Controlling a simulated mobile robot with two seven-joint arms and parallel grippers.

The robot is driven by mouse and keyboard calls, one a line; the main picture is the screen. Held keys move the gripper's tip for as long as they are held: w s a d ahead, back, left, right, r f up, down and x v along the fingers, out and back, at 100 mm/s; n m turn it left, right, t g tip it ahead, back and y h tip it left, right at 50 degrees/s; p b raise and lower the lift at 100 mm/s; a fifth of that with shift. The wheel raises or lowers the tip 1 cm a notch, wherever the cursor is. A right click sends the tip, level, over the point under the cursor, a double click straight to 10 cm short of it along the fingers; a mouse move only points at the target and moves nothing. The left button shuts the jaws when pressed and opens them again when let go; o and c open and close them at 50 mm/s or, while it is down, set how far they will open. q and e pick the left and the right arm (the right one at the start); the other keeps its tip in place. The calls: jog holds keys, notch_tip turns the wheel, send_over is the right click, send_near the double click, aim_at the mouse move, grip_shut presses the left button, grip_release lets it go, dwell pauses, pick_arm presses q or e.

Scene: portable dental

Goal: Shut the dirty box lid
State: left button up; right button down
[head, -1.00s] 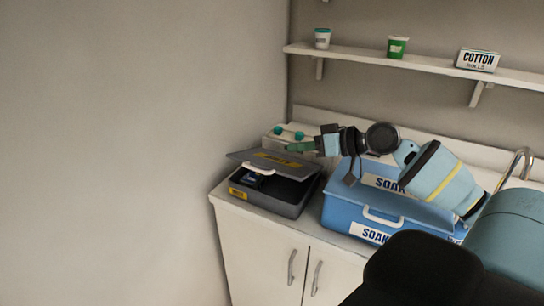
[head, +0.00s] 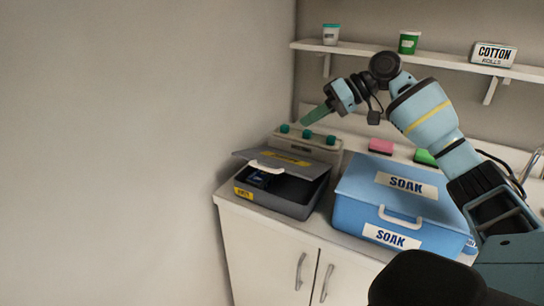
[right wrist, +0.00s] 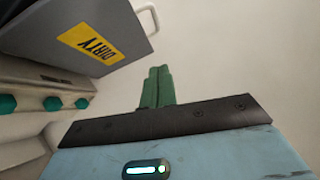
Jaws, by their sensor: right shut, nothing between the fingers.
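The dirty box (head: 287,207) is a dark grey case with a yellow label, at the left end of the counter. Its lid (head: 262,155) is part open, tilted over the box with a gap at the front; a dark blue item shows inside. The lid, with its yellow DIRTY label, also fills the upper left of the right wrist view (right wrist: 125,52). My right gripper (head: 306,121) has green fingers, shut and empty, above and behind the lid and apart from it. The fingers point up in the right wrist view (right wrist: 156,88). My left gripper is not in view.
A blue SOAK box (head: 352,205) stands shut to the right. A pale unit with teal knobs (head: 327,152) sits behind the dirty box. Pink (head: 381,146) and green (head: 424,157) blocks lie behind the blue box. A wall shelf (head: 446,63) runs above; a wall is at left.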

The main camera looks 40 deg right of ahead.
send_over(275, 167)
jog(key=d, duration=0.2)
notch_tip(275, 167, down, 5)
jog(key=shift+w+a+f+p, duration=0.15)
jog(key=shift+p, duration=0.2)
jog(key=a+f, duration=0.1)
jog(key=f, duration=0.1)
jog(key=shift+a+f, duration=0.35)
jog(key=shift+a, duration=0.05)
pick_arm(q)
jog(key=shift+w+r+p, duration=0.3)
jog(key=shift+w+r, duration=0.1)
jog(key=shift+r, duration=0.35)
pick_arm(e)
jog(key=shift+s+a+f, duration=0.2)
jog(key=shift+a+f, duration=0.15)
jog(key=shift+f, duration=0.25)
